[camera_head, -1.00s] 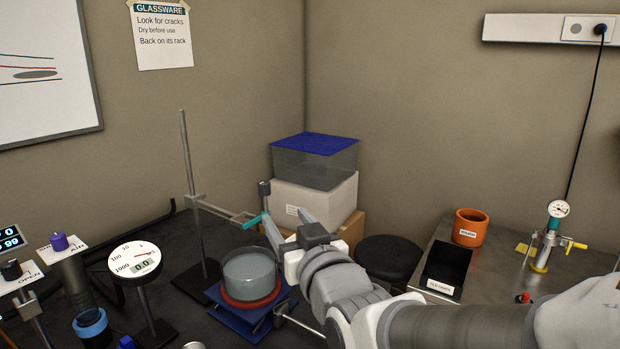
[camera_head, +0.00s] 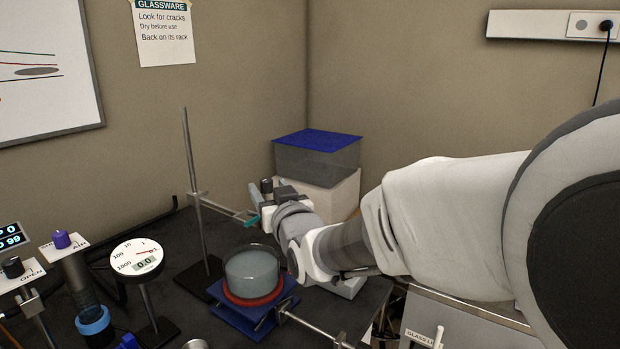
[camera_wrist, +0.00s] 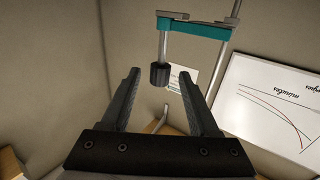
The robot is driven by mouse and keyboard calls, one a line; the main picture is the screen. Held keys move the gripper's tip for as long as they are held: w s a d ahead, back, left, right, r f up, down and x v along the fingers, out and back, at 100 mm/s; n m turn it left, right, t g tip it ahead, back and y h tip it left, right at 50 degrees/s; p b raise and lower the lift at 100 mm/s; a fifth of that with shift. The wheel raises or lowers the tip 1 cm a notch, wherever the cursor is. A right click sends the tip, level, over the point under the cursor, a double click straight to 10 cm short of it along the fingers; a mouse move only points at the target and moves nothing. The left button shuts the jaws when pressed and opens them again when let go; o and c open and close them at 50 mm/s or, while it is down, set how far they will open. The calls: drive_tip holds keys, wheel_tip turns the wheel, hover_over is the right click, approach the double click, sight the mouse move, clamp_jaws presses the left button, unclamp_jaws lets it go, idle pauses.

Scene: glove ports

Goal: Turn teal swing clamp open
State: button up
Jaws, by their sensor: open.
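The teal swing clamp (camera_head: 252,220) sits on an arm reaching right from the upright metal stand rod. In the wrist view its teal bar (camera_wrist: 195,29) crosses the top. The knob also shows in the head view (camera_head: 267,185). My gripper (camera_wrist: 160,78) is open, with one finger on each side of the knob in the picture. No contact is visible, and I cannot tell how deep the knob lies between the fingers. In the head view my gripper partly hides the clamp's end.
A glass dish (camera_head: 252,272) stands on a blue lab jack (camera_head: 262,312) below the clamp. A blue-topped clear box (camera_head: 316,158) is behind my gripper. A round gauge (camera_head: 137,256) and the purple-knobbed post (camera_head: 61,240) stand at left.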

drive_tip(key=shift+x, duration=2.7)
clamp_jaws()
